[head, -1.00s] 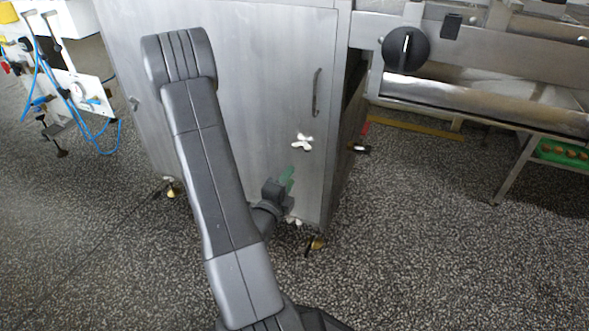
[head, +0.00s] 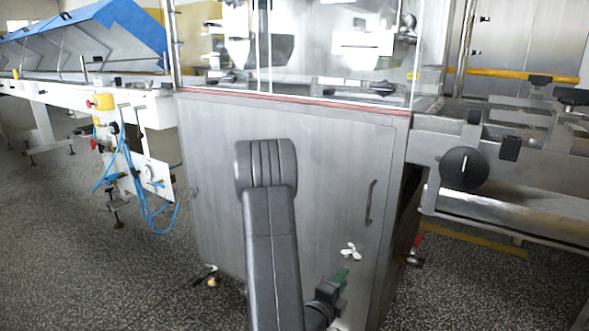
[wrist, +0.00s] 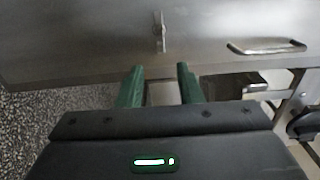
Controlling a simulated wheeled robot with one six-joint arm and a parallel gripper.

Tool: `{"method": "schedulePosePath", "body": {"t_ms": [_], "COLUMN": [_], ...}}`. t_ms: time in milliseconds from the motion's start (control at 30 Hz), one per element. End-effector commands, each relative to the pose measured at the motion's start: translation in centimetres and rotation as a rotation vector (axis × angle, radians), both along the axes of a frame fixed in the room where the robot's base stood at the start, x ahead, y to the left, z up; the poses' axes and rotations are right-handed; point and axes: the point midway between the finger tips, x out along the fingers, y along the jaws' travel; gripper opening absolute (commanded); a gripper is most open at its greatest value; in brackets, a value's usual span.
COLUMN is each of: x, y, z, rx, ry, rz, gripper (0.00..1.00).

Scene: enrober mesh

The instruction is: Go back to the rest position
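My gripper (head: 340,276) is low in front of the grey steel cabinet (head: 290,140), at the lower right of my arm in the head view. In the wrist view its two green fingers (wrist: 159,88) stand apart with nothing held between them. A small winged metal knob (head: 350,250) on the cabinet shows just above the fingertips in the head view. In the wrist view a metal latch-like piece (wrist: 159,32) is ahead of the fingers. My arm's lower part is cut off by the bottom edge of the head view.
The cabinet door has a bar handle (head: 370,202), also seen in the wrist view (wrist: 266,47). Glass panels (head: 340,50) rise above the cabinet. A conveyor frame with a black knob (head: 464,168) is at right. A white machine with blue hoses (head: 125,160) stands left. Speckled floor lies at left.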

Motion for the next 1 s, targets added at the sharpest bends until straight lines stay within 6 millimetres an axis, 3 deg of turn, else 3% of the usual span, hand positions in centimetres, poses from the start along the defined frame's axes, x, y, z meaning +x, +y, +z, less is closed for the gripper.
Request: {"method": "schedulePosePath", "body": {"t_ms": [300,500,1000], "x": [5.0,7.0,7.3], "y": [-3.5,-4.7,-4.9], "z": [0.0,0.0,0.1], "rx": [-0.001,-0.002,-0.010], "ry": [-0.004,-0.002,0.005], "rz": [-0.002,0.001,0.002], "gripper": [0.33,0.33,0.33]}}
